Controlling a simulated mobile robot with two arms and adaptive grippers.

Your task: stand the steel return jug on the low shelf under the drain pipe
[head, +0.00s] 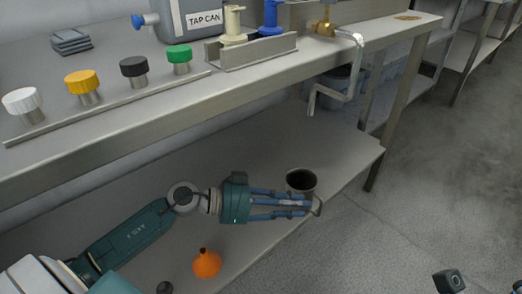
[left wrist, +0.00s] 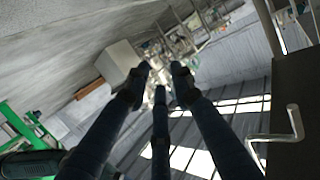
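The steel return jug (head: 301,180) shows in the head view with its dark open mouth up, near the front edge of the low shelf (head: 347,160). Its handle (head: 318,206) points toward the lower right. My left gripper (head: 305,206) crosses in front of the jug and hides its lower part and base. Its three blue fingers look apart, in the left wrist view (left wrist: 162,75) too, where I make out no jug between them. Contact with the handle is unclear. The bent drain pipe (head: 347,95) hangs above and behind the jug; it also shows in the left wrist view (left wrist: 285,135). My right gripper's fingers are not visible.
An orange funnel (head: 206,263) stands on the shelf below my left arm. The worktop (head: 150,112) above carries coloured knobs (head: 82,84), a tap can (head: 190,20) and a brass valve (head: 325,27). A table leg (head: 394,120) stands right of the jug.

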